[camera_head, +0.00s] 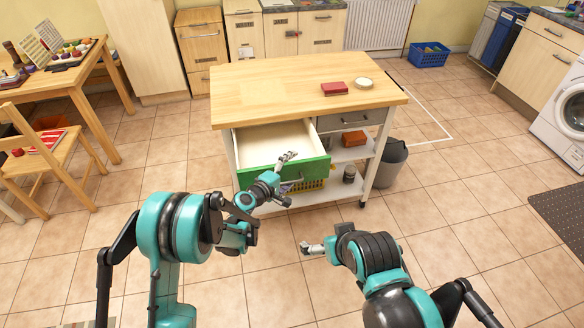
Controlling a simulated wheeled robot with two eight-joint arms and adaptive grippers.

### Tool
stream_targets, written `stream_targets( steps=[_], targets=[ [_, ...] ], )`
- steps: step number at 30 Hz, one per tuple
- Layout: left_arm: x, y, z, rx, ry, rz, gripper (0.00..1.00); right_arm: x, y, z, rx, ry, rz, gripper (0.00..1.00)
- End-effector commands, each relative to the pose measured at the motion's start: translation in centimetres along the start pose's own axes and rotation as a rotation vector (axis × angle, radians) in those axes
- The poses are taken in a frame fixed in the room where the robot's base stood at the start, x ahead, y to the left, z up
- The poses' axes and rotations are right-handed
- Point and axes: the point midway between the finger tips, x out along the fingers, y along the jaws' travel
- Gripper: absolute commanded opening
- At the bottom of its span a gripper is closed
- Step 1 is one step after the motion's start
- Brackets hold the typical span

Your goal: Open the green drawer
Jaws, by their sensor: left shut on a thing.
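The green drawer (318,170) is pulled out of the wooden-topped kitchen cart, and its pale, empty interior (265,140) shows. My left gripper (287,159) is at the drawer's green front and overlaps its upper edge in the picture. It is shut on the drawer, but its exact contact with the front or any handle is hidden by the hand. My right gripper (304,248) is low in front of the cart, apart from the drawer, with nothing visible in it. Its finger opening is too small to tell.
The cart top (280,85) holds a red box (334,88) and a pale dish (364,82). A grey drawer (350,119) beside the green one is shut. A grey bin (391,160) stands at the cart's right. A chair (48,165) stands left. Tiled floor in front is clear.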

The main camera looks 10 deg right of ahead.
Motion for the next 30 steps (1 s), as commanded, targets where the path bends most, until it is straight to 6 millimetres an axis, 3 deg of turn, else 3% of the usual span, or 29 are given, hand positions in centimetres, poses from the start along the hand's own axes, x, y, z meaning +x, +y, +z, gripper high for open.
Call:
stream_targets(
  steps=[1, 14, 16, 19, 30],
  targets=[
    [-0.9, 2.2, -0.9, -0.027, 0.027, 0.029, 0.77, -0.5, 0.0, -0.4, 0.000, 0.000, 0.000, 1.00],
    [-4.0, 1.8, -0.8, -0.027, 0.027, 0.029, 0.77, -0.4, 0.0, -0.3, 0.000, 0.000, 0.000, 1.00],
    [-4.5, 1.7, -0.7, -0.027, 0.026, 0.028, 0.61, -0.4, 0.0, -0.4, 0.000, 0.000, 0.000, 1.00],
    [-5.2, 1.5, -0.5, -0.027, 0.022, 0.026, 0.19, -0.3, 0.0, -0.2, 0.000, 0.000, 0.000, 1.00],
    [-7.7, 0.8, -0.1, -0.026, 0.018, 0.024, 0.19, -0.1, 0.0, -0.1, 0.000, 0.000, 0.000, 1.00]
  ],
)
